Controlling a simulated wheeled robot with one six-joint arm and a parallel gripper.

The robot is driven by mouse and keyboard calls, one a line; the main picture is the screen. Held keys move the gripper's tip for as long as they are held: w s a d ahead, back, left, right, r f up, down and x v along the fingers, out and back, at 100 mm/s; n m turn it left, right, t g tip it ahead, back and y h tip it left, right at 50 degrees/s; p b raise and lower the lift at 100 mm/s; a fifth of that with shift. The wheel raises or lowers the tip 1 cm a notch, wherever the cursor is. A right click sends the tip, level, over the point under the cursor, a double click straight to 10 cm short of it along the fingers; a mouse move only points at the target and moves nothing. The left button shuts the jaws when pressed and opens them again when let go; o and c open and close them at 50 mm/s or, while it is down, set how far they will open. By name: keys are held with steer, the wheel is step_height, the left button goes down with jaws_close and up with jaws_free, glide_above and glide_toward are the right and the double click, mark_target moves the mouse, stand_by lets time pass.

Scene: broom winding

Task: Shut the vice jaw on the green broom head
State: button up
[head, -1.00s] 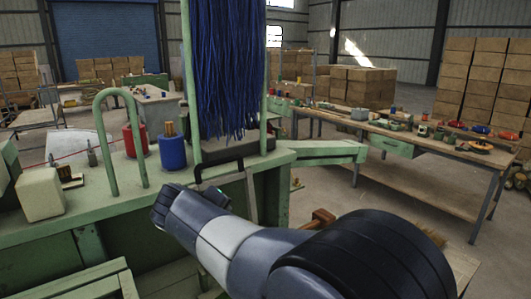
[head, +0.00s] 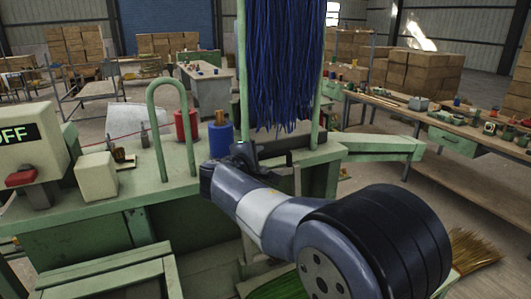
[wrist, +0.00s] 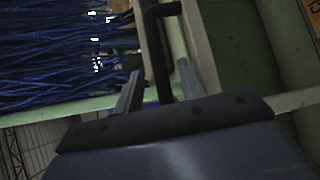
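My gripper (head: 240,152) is up at the front of the green bench, beside a dark block under hanging blue bristles (head: 284,70). In the wrist view its two fingers (wrist: 158,92) are apart, with a bent black bar (wrist: 156,50) running between them. I cannot tell whether they touch the bar, or whether it belongs to the vice. Green bristles (head: 280,287), perhaps of the green broom head, show at the bottom edge of the head view, partly hidden by my arm. No vice jaw can be made out clearly.
The green bench (head: 70,205) carries a control box marked OFF (head: 30,140), a cream box (head: 97,177), a green hoop (head: 153,120), and red (head: 186,126) and blue (head: 220,140) spools. Straw bristles (head: 472,250) lie at lower right. A cluttered workbench (head: 480,170) stands at right.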

mark_target(262, 158)
steer(key=shift+p+x, duration=0.45)
steer(key=shift+x, duration=1.5)
steer(key=shift+c, duration=0.5)
jaws_close()
